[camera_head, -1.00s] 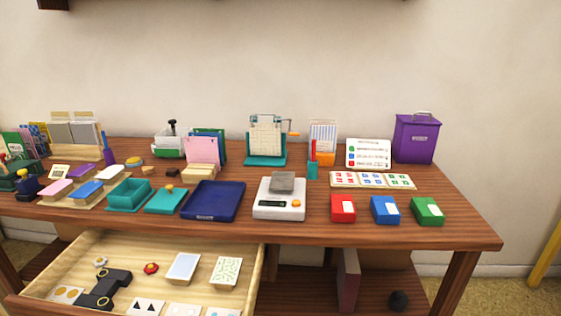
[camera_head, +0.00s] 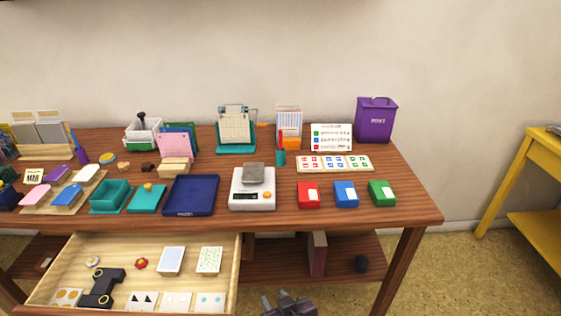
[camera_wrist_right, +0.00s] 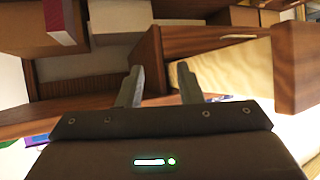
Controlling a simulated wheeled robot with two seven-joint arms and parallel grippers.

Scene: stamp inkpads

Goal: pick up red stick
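A thin red stick (camera_head: 281,139) stands upright in a small teal cup (camera_head: 280,157) on the wooden table, in front of the orange holder with white cards. My right gripper (camera_head: 288,300) shows at the bottom edge of the head view, in front of and well below the tabletop, far from the stick. In the right wrist view the right gripper (camera_wrist_right: 160,82) has its two fingers apart with nothing between them. The stick cannot be made out in that view. My left gripper is not in view.
A white scale (camera_head: 252,190) and red (camera_head: 309,195), blue (camera_head: 346,194) and green (camera_head: 382,193) inkpads stand near the table's front edge. A card strip (camera_head: 335,164) lies right of the cup. An open drawer (camera_head: 236,275) juts out at lower left. A yellow table (camera_head: 540,160) stands at right.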

